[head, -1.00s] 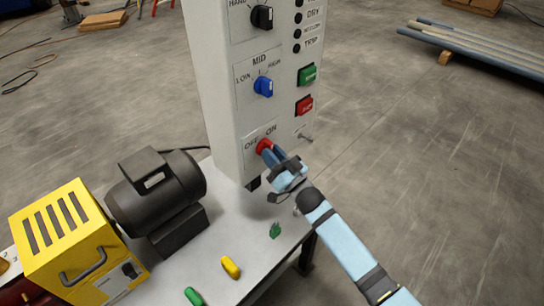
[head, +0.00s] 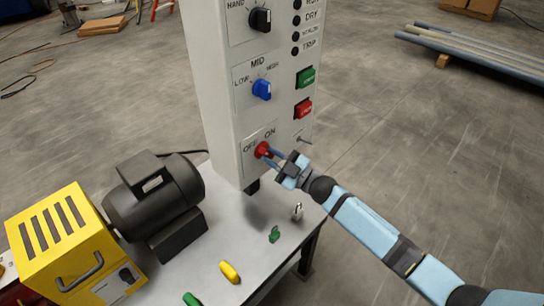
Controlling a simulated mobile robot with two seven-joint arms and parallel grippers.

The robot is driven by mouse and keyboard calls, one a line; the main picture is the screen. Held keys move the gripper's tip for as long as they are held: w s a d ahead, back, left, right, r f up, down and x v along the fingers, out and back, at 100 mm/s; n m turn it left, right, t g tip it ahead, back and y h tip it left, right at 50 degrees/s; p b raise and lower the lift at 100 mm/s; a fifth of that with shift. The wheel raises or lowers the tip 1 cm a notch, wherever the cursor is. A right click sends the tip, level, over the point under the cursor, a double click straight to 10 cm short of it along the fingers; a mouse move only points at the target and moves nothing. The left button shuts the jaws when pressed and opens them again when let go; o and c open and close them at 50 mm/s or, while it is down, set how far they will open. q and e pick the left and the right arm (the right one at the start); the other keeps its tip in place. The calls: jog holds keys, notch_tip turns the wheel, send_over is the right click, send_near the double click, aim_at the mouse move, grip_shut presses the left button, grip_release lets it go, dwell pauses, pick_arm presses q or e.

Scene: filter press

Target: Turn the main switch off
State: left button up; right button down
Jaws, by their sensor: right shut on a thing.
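The main switch (head: 262,149) is a red knob low on the front of the grey control cabinet (head: 215,110), with OFF and ON marked above it. My right gripper (head: 270,153) reaches it from the right, its fingers shut on the red knob. The fingers partly cover the knob, so I cannot tell exactly which mark it points at. My left gripper is not in view.
Above the switch are a blue selector (head: 262,89), a black selector (head: 260,19), a green button (head: 306,77) and a red button (head: 304,107). A motor (head: 155,200), yellow box (head: 65,240), padlock (head: 297,211) and small coloured pieces sit on the table (head: 262,262).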

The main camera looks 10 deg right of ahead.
jog(key=shift+r+n+g, duration=0.1)
jog(key=shift+n+g, duration=0.3)
jog(key=shift+n, duration=0.3)
jog(key=c, duration=1)
grip_release()
jog(key=shift+c, duration=0.2)
jog(key=b+v, duration=0.1)
jog(key=v, duration=1.2)
jog(key=shift+d+f+b, duration=0.2)
jog(key=shift+d+b, duration=0.1)
jog(key=shift+s, duration=0.15)
